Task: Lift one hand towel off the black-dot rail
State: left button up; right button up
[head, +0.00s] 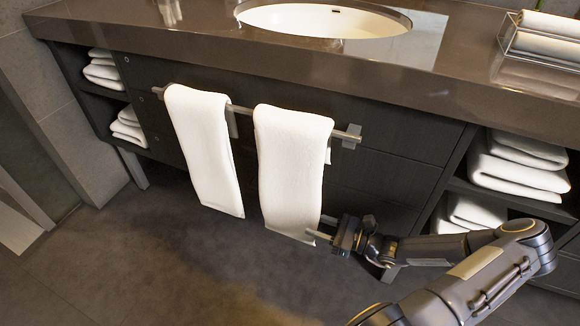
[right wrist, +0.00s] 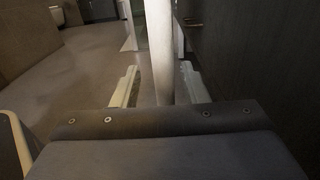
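Two white hand towels hang side by side over one rail (head: 240,109) on the front of the dark vanity. They are the left towel (head: 206,150) and the right towel (head: 290,165). I cannot make out a black dot on the rail. My right gripper (head: 320,227) is low at the right edge of the right towel. In the right wrist view, its two fingers stand apart, one on each side of the towel's white edge (right wrist: 160,45), with gaps visible between fingers and towel. My left gripper is not in view.
The brown countertop (head: 230,50) with a sink (head: 325,20) overhangs the rail. Open shelves hold folded towels at the left (head: 103,70) and right (head: 518,165). A wire tray (head: 507,38) with rolled towels stands on the counter. The floor (head: 170,260) in front is clear.

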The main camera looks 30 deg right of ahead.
aim_at(300, 218)
jog(key=b+x, duration=0.2)
jog(key=x, duration=0.2)
jog(key=shift+w+f+b, duration=0.15)
jog(key=shift+w+b, duration=0.15)
jog(key=shift+w, duration=0.15)
jog(key=shift+w+a, duration=0.35)
jog(key=shift+w, duration=0.1)
grip_shut()
